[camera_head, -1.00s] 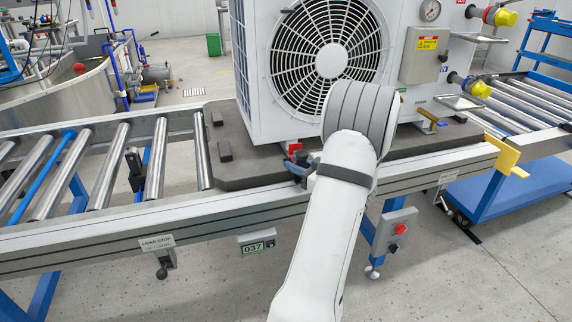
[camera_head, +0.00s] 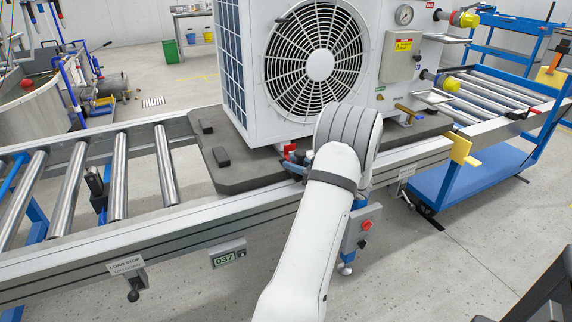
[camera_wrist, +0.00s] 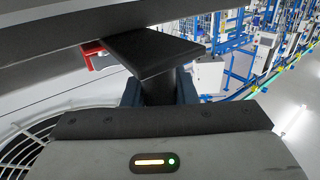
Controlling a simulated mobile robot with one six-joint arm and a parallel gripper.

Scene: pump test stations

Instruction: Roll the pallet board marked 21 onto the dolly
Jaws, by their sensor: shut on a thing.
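The dark grey pallet board (camera_head: 235,176) lies on the roller conveyor and bears a large white fan unit (camera_head: 318,65). No number 21 is readable on it. The dolly (camera_head: 460,182), a blue cart with rollers on top, stands at the conveyor's right end. My gripper (camera_head: 296,168) is at the board's front edge, partly hidden by my own arm. In the wrist view my gripper (camera_wrist: 158,92) is shut on a dark handle-like piece (camera_wrist: 155,52); I cannot tell how it joins the board.
Bare conveyor rollers (camera_head: 118,178) lie left of the board. A yellow bracket (camera_head: 462,148) sits at the conveyor's right end beside the dolly. A load stop lever (camera_head: 133,290), a display reading 037 (camera_head: 227,257) and a red-button box (camera_head: 362,228) are on the front.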

